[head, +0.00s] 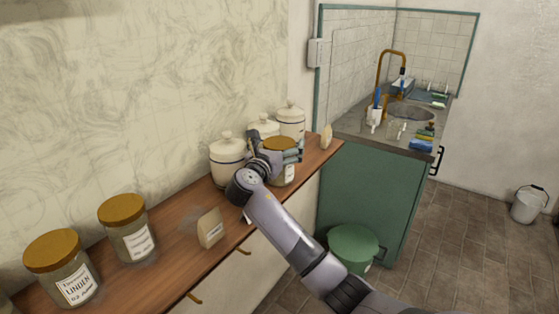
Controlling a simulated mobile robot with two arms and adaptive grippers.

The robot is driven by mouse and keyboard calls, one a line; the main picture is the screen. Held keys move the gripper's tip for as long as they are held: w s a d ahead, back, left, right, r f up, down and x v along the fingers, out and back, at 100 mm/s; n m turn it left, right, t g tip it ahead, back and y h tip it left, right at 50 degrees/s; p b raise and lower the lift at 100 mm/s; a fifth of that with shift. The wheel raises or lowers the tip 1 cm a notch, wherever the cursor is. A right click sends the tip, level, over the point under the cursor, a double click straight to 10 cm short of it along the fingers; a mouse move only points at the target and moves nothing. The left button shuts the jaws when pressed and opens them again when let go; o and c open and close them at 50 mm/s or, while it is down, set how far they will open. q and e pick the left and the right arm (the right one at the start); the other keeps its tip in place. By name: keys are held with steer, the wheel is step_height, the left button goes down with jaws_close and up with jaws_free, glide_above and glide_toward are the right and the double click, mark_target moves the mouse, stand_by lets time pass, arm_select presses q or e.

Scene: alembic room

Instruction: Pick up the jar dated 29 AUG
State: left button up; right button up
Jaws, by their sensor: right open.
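Several glass jars with brown-gold lids stand on the wooden shelf (178,245). One jar (289,175) stands toward the far end, with a pale label too small to read. My right gripper (284,150) is open at this jar's upper part, with its fingers beside the lid. Whether they touch it is unclear, and the gripper hides part of the jar. A second jar (133,240) has a label I cannot read clearly. The nearest jar (66,275) is labelled LINDEN, with a date starting 02. I cannot make out 29 AUG on any label. My left gripper is not in view.
White lidded canisters (228,158) stand behind the gripper, close to the wall. A small tan card (210,228) stands on the shelf, and another pale upright piece (326,137) is at its far end. A green bin (352,246) is on the floor below.

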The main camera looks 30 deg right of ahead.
steer(key=shift+w+d, duration=0.2)
steer(key=shift+c, duration=0.3)
steer(key=c, duration=1.9)
steer(key=shift+r, duration=0.1)
steer(key=shift+c, duration=0.4)
